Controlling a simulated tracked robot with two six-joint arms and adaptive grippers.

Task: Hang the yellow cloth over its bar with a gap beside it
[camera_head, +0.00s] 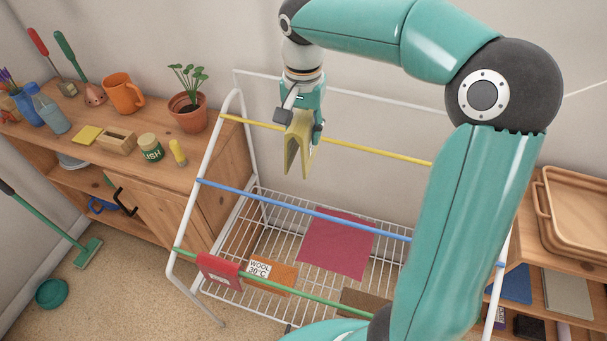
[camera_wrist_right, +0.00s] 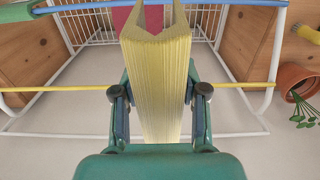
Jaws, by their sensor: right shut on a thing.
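The yellow cloth (camera_head: 297,146) is folded, with its two sides hanging down in an upside-down V. My right gripper (camera_head: 303,112) is shut on its upper part; the right wrist view also shows the cloth (camera_wrist_right: 156,70) between the fingers (camera_wrist_right: 158,98). The yellow bar (camera_head: 370,149) runs across the back of the white drying rack (camera_head: 210,150). The cloth overlaps the bar's left part in both views, and the bar (camera_wrist_right: 250,86) passes behind it in the wrist view. I cannot tell whether they touch. My left gripper is out of view.
A blue bar (camera_head: 340,220) and a green bar (camera_head: 318,303) cross the rack nearer me. A red cloth (camera_head: 220,271) hangs on the green bar. A crimson cloth (camera_head: 337,243) and an orange labelled piece (camera_head: 283,278) show lower down. A plant pot (camera_head: 187,111) stands on the left dresser.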

